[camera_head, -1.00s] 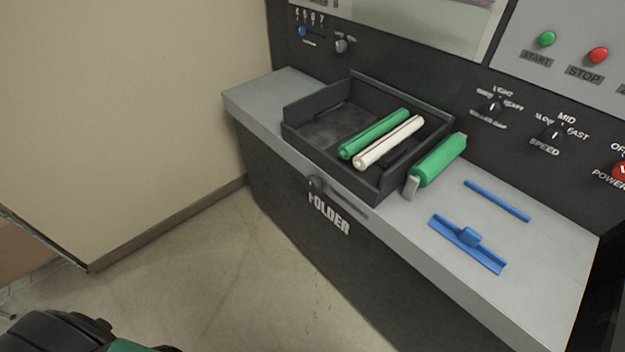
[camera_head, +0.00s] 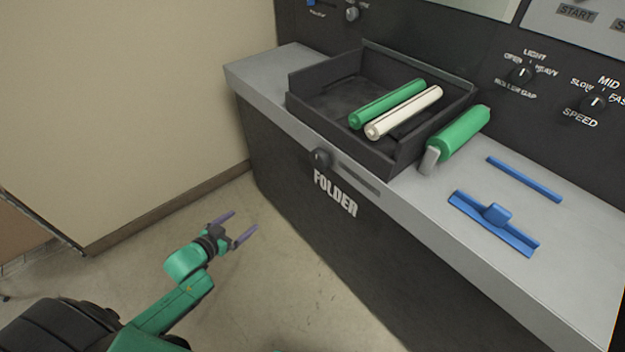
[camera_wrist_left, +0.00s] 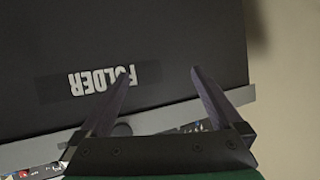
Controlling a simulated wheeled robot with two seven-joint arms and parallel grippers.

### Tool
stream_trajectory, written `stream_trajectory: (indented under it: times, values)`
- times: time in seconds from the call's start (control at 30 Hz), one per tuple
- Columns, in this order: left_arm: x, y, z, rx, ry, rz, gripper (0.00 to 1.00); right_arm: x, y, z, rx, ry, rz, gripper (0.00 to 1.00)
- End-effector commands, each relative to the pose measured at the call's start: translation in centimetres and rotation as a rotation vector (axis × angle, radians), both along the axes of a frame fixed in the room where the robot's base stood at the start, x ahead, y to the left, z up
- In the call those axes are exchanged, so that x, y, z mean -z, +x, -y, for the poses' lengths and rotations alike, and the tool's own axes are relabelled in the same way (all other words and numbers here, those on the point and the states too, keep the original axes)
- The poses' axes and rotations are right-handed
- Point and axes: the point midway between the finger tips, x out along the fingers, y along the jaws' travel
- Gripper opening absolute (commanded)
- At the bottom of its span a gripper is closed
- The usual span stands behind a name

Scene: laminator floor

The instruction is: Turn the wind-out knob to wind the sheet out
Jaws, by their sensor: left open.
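A dark round knob (camera_head: 321,158) sticks out from the front edge of the grey ledge, at the left end of a slot above the FOLDER label. A small grey knob (camera_head: 352,13) sits on the panel near the top edge; its label is too small to read. I cannot tell which of them is the wind-out knob. My left gripper (camera_head: 246,221) is open and empty, over the floor left of the machine's front, apart from both knobs. In the left wrist view its two fingers (camera_wrist_left: 162,74) are spread, with the FOLDER label (camera_wrist_left: 100,84) upside down beyond. No sheet is clearly visible.
A black tray (camera_head: 315,118) on the ledge (camera_head: 258,75) holds a green roller (camera_head: 388,104) and a white roller (camera_head: 404,112). A green-handled tool (camera_head: 462,134) and blue pieces (camera_head: 494,221) lie to the right. The floor (camera_head: 270,285) before the machine is clear.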

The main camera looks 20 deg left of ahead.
Motion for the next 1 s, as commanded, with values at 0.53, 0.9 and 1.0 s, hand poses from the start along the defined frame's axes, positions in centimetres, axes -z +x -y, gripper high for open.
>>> stream_trajectory:
  times: [0.53, 0.9, 1.0]
  values:
    - [-15.3, 7.1, 12.5, 0.367, -0.246, 0.373, 1.00, 5.4, 0.0, 0.0, 0.001, 0.001, 0.000, 0.50]
    - [-15.2, 14.3, 17.3, 0.366, -0.244, 0.371, 1.00, 5.7, 0.0, -0.2, 0.002, 0.003, 0.000, 0.50]
    - [-15.1, 15.4, 18.0, 0.367, -0.244, 0.369, 1.00, 5.7, 0.0, -0.2, 0.002, 0.003, 0.000, 0.50]
